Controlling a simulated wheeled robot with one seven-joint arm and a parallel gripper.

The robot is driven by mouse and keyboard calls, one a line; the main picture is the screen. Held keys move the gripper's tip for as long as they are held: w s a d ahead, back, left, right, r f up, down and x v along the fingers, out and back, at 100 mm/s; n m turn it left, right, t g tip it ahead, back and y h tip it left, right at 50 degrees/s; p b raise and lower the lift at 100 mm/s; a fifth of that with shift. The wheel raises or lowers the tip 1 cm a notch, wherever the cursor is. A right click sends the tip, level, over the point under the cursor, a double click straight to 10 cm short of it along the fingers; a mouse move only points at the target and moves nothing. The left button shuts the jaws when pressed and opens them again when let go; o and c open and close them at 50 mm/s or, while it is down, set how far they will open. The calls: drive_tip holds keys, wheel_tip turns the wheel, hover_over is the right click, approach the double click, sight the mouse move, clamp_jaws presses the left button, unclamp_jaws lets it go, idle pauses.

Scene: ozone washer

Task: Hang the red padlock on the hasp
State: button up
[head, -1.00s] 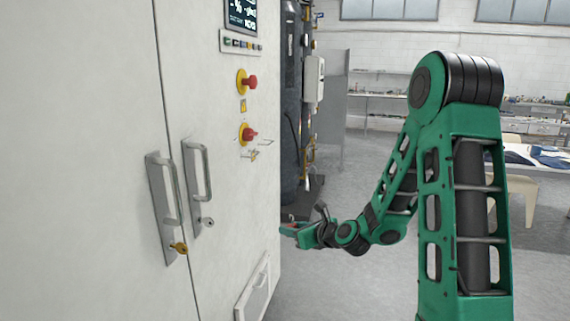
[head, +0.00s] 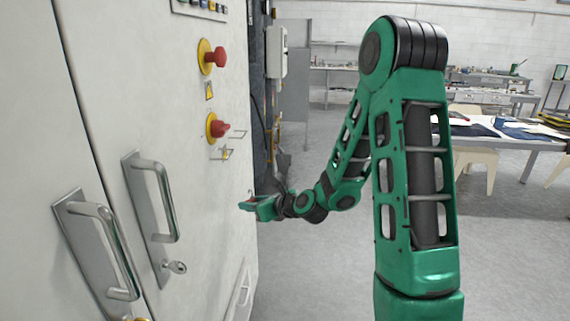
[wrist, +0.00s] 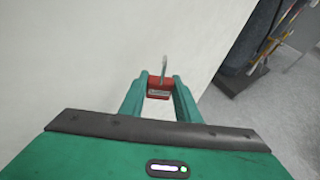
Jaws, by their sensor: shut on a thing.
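The red padlock (wrist: 158,93) is between the two fingers of my gripper (wrist: 159,84) in the wrist view, with its metal shackle pointing up and away from the fingers. In the head view my gripper (head: 246,203) is in front of the white cabinet, low and to the right of the door handles; a small bit of red shows at its tip. A thin metal bracket with a small yellow part (head: 226,153), perhaps the hasp, sits on the cabinet just below the lower red knob (head: 217,127). My gripper is below and slightly right of it in the picture, apart from it.
The white cabinet (head: 100,110) fills the left, with two metal door handles (head: 155,200) standing out from it. An upper red knob (head: 213,56) is above the lower one. A table with papers (head: 500,130) is far right. The grey floor (head: 320,270) is clear.

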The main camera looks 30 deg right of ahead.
drive_tip(key=shift+a, duration=0.1)
drive_tip(key=shift+w+r, duration=0.15)
drive_tip(key=shift+r, duration=0.1)
drive_tip(key=s+d+r+n+g+y, duration=0.35)
drive_tip(key=s+r, duration=0.25)
drive_tip(key=r, duration=0.2)
drive_tip(key=s+d+r+n+g+y, duration=0.2)
drive_tip(key=s+d+r+n+y, duration=0.15)
drive_tip(key=s+r, duration=0.4)
approach(217, 167)
drive_tip(key=shift+h, duration=0.3)
drive_tip(key=shift+s+a+r+x, duration=0.1)
drive_tip(key=shift+x, duration=0.65)
drive_tip(key=shift+s+a+r+x, duration=0.1)
drive_tip(key=shift+x, duration=0.7)
drive_tip(key=shift+a+r+x, duration=0.1)
drive_tip(key=shift+x, duration=0.65)
drive_tip(key=shift+w+a+f, duration=0.1)
drive_tip(key=shift+f, duration=0.7)
drive_tip(key=o, duration=1.1)
